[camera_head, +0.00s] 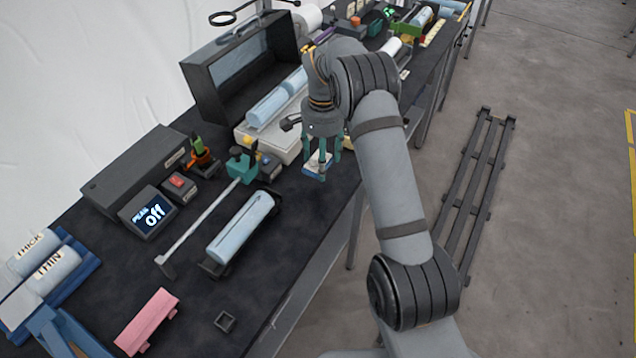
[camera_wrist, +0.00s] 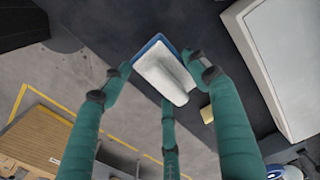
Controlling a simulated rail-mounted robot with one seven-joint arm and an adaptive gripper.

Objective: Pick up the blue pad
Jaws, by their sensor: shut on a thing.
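The blue pad (camera_wrist: 162,72) shows in the wrist view as a small block with a blue edge and a pale white face, between my green fingers. My gripper (camera_wrist: 168,85) has three fingers closed around it. In the head view, my gripper (camera_head: 323,158) is at the table's front edge, pointing down, and the pad (camera_head: 312,165) shows white and blue among the fingertips. The fingers hide part of it. I cannot tell whether the pad touches the table.
A pale machine (camera_head: 278,140) with light-blue rolls stands behind my gripper. Open floor (camera_head: 540,200) lies to the right.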

